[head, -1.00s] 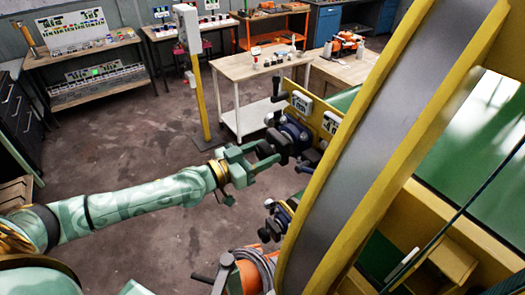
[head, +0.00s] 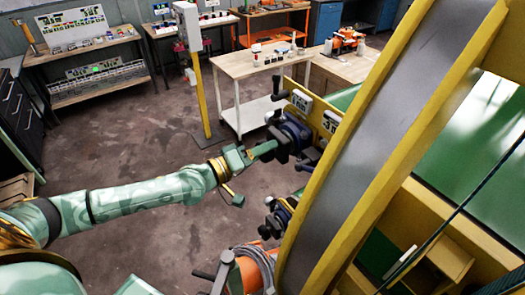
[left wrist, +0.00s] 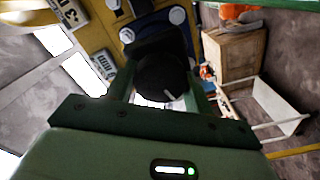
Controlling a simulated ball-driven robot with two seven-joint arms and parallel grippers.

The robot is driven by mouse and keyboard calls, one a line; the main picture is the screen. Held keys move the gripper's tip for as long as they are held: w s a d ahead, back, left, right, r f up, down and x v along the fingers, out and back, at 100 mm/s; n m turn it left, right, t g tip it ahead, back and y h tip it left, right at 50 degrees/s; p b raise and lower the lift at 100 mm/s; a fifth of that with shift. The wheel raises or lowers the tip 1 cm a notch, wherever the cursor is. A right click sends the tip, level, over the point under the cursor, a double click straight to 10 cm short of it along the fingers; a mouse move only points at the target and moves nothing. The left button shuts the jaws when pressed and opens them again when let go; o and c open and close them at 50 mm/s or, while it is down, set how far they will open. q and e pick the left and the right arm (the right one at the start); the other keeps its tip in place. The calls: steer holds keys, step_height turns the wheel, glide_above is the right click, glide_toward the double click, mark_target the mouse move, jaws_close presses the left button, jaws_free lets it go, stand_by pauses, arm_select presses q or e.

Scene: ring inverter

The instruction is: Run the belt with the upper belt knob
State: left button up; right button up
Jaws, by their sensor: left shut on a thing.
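The upper belt knob is a dark, round knob (head: 281,136) on a blue-black unit (head: 294,131) fixed to the yellow machine panel. My left gripper (head: 271,147) reaches it from the left, its fingers seen nearly edge-on. In the left wrist view the black knob (left wrist: 163,77) sits between the two green fingers (left wrist: 160,88), which are shut on it. The fingers hide its sides. A similar lower knob unit (head: 280,214) sits below, apart from the gripper. My right gripper is not in view.
The big yellow-edged ring (head: 365,140) rises just right of the knobs. An orange part with grey coiled hose (head: 246,270) stands below. A yellow post (head: 201,105) and a white-legged table (head: 252,68) stand behind.

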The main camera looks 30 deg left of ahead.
arm_select(q)
steer(key=n, duration=0.5)
steer(key=shift+f+n+b, duration=0.15)
steer(key=shift+n+b, duration=0.15)
steer(key=shift+n, duration=0.1)
steer(key=n+b, duration=0.1)
steer(key=n, duration=0.5)
steer(key=shift+f, duration=0.1)
steer(key=n+b, duration=0.1)
steer(key=n, duration=0.5)
steer(key=shift+f+n+b, duration=0.1)
steer(key=shift+n+b, duration=0.2)
steer(key=shift+b, duration=0.05)
steer(key=n+b, duration=0.1)
steer(key=n, duration=0.4)
steer(key=shift+d, duration=0.1)
steer(key=shift+n, duration=0.4)
steer(key=o, duration=1)
steer(key=shift+s, duration=0.1)
steer(key=shift+c, duration=0.2)
